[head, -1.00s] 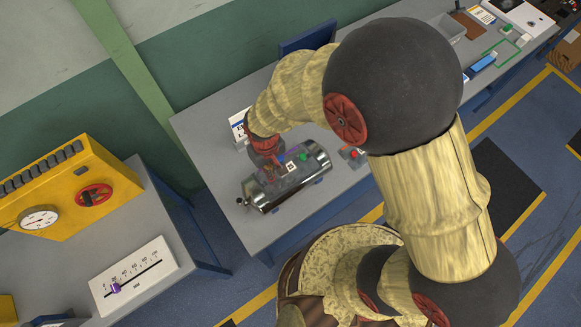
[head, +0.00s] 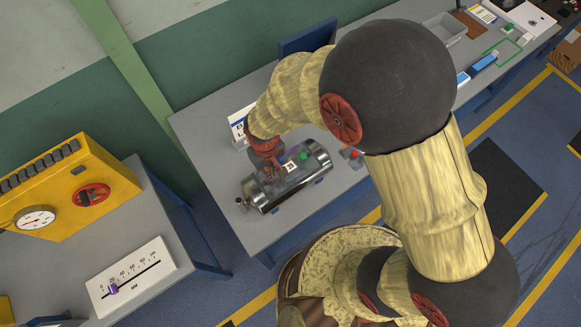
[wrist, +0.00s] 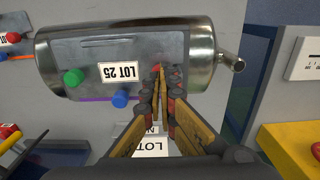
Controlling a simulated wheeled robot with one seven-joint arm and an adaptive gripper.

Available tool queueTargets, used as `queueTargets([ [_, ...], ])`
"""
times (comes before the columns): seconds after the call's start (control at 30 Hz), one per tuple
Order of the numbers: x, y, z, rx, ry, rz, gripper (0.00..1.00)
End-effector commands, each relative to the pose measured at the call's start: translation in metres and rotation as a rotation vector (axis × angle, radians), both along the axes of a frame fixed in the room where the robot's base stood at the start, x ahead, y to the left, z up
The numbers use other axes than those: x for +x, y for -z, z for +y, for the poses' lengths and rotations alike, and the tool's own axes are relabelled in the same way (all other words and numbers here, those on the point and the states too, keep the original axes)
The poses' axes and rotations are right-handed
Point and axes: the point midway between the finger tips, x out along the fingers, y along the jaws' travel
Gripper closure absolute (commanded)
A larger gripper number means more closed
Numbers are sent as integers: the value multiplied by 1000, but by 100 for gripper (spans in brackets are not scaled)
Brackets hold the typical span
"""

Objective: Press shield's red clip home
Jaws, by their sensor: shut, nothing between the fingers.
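A shiny metal cylinder (head: 318,162) lies on the grey bench, with a grey shield plate (wrist: 105,54) along its upper side. The green clip (head: 304,156) also shows in the head view. My gripper (wrist: 159,78) is shut and empty, its fingertips over the plate's end near the cylinder's nozzle. A small patch of red (wrist: 156,67) shows at the fingertips; it may be the red clip, mostly hidden. I cannot tell whether the tips touch it.
A small block with a red knob (head: 355,154) sits right of the cylinder. A white sign (head: 238,124) stands behind my wrist. A yellow gauge panel (head: 70,190) and a slider scale (head: 130,276) are on the left bench.

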Motion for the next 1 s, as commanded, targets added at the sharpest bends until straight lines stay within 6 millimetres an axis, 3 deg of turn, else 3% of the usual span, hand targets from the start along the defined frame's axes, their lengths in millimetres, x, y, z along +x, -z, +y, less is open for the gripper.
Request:
queueTargets([
  [0.83, 0, 8, 0, -1, 0, 1, 100],
  [1.0, 0, 8, 0, -1, 0, 1, 90],
])
